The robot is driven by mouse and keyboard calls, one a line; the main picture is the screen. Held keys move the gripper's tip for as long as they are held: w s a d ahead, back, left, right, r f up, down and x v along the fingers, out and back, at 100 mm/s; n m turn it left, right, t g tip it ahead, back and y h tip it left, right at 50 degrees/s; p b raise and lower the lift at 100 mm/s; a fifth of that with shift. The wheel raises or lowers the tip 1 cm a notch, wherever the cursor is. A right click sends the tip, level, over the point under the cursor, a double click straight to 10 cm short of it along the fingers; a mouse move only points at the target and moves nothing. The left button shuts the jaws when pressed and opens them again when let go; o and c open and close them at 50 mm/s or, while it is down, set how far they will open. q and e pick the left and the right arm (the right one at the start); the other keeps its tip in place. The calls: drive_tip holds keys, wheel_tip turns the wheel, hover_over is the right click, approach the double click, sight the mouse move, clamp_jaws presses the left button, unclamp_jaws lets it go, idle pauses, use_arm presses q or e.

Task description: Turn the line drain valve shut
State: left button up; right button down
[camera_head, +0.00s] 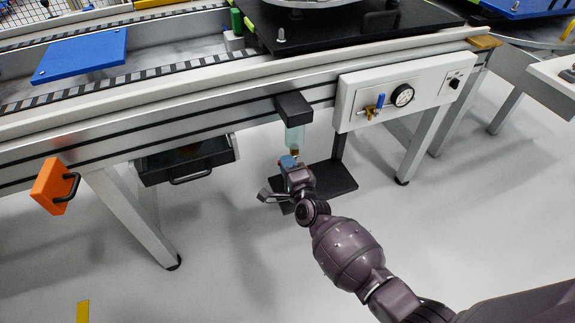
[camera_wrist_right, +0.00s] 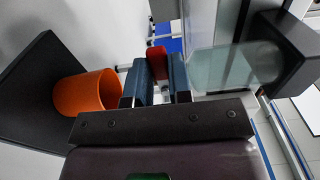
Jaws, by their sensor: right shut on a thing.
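A translucent bowl (camera_head: 295,138) hangs under a black block on the rail, with a small brass fitting (camera_head: 295,152) at its bottom. In the right wrist view the bowl (camera_wrist_right: 225,68) lies to the right of the fingers. My right gripper (camera_head: 288,161) is just below the fitting. In its wrist view, the two blue fingers (camera_wrist_right: 161,78) are shut on a small red piece (camera_wrist_right: 157,56), which looks like the drain valve's handle. The fingers hide most of the valve, and its angle is hard to tell. My left gripper is not in view.
An orange cup (camera_wrist_right: 85,92) stands on a black plate (camera_head: 336,183) below the bowl. A white panel (camera_head: 345,115) with a gauge (camera_head: 402,95) and a blue-handled valve (camera_head: 379,101) is to the right. A black drawer (camera_head: 165,172) hangs at left.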

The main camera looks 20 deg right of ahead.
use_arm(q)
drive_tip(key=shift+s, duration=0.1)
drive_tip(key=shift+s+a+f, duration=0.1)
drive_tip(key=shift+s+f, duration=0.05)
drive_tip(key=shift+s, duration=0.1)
use_arm(e)
drive_tip(key=c, duration=1)
unclamp_jaws()
drive_tip(key=shift+c, duration=0.2)
drive_tip(key=shift+s, duration=0.1)
use_arm(q)
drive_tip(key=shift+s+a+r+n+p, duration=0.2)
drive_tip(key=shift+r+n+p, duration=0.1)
drive_tip(key=shift+p, duration=0.8)
use_arm(e)
drive_tip(key=s, duration=1)
drive_tip(key=shift+s+d, duration=0.15)
drive_tip(key=shift+s, duration=0.2)
